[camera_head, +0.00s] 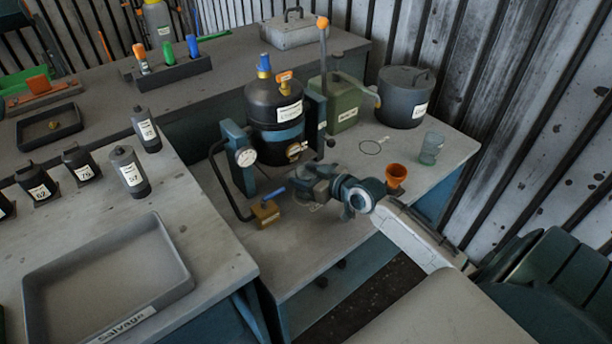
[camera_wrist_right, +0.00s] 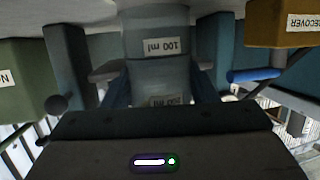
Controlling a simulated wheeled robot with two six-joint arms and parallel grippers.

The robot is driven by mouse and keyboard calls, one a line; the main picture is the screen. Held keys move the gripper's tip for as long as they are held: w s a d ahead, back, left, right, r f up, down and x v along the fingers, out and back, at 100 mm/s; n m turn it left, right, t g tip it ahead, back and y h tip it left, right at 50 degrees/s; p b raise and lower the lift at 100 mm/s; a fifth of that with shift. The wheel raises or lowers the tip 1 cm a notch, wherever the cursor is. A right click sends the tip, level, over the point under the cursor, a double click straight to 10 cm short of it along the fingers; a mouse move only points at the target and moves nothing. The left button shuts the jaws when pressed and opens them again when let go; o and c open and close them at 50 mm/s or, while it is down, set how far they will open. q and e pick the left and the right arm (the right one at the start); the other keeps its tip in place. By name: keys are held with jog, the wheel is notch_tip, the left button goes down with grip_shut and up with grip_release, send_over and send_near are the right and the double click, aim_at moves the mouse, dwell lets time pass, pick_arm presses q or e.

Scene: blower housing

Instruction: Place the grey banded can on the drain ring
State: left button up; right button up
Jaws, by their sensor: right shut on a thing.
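The grey can (camera_head: 403,98), with a lid, a handle and a white label, stands at the back right of the right bench. A thin dark ring (camera_head: 371,146) lies flat on the bench in front of it; this looks like the drain ring, with nothing on it. My right gripper (camera_head: 318,190) is low over the front of that bench, left of the ring and apart from the can. It is shut on a greyish clear beaker labelled 100 ml (camera_wrist_right: 158,70), seen between its fingers in the wrist view. My left gripper is out of view.
A black vessel (camera_head: 275,117) with a blue band stands in a gauge frame behind the gripper. A brass block with a blue lever (camera_head: 265,212) is close on its left. A green container (camera_head: 343,108), a clear cup (camera_head: 431,148) and an orange funnel (camera_head: 396,175) are nearby.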

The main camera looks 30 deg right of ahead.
jog(key=o, duration=0.6)
jog(key=shift+f, duration=0.1)
jog(key=o, duration=0.4)
jog(key=shift+c, duration=0.2)
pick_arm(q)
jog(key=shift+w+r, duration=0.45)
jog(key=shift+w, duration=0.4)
pick_arm(e)
jog(key=shift+o, duration=0.4)
jog(key=p+v, duration=0.1)
jog(key=v, duration=0.6)
jog(key=shift+w+p, duration=0.1)
jog(key=shift+p, duration=0.3)
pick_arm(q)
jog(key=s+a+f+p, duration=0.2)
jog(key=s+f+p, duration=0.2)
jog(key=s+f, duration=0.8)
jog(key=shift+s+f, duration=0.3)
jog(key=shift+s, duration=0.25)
pick_arm(e)
jog(key=shift+v, duration=2.65)
